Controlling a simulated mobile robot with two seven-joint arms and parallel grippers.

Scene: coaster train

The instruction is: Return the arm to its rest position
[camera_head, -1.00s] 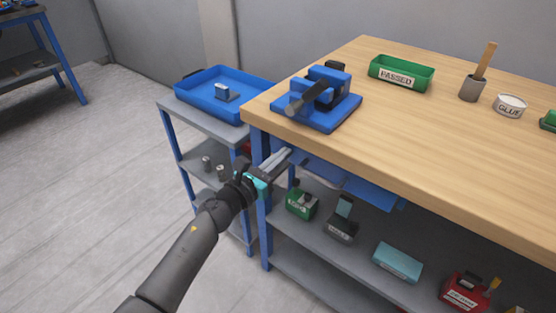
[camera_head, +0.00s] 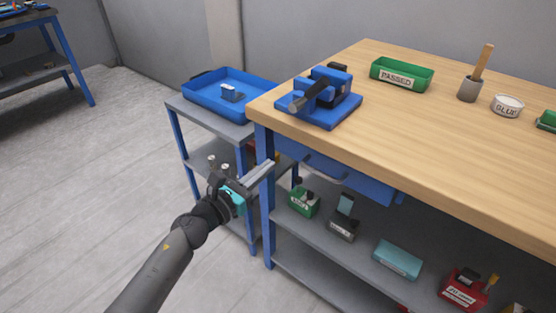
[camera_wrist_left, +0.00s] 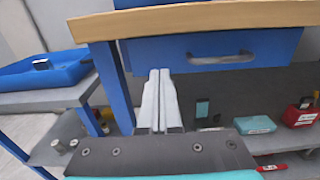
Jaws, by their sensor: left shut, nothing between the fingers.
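My left gripper (camera_head: 262,172) is shut and empty, in front of the bench's left front leg. In the left wrist view its two grey fingers (camera_wrist_left: 160,98) lie together with nothing between them. They point toward the blue drawer (camera_wrist_left: 215,50) under the bench top, apart from its handle as far as I can tell. The drawer (camera_head: 345,180) also shows in the head view. My right gripper is in neither view.
The wooden bench (camera_head: 440,140) holds a blue vise (camera_head: 325,98), a green bin (camera_head: 401,75) marked PASSED, a brush cup and a glue tub. A side cart carries a blue tray (camera_head: 205,98). Several small items stand on the lower shelf (camera_head: 320,255). Open floor lies left.

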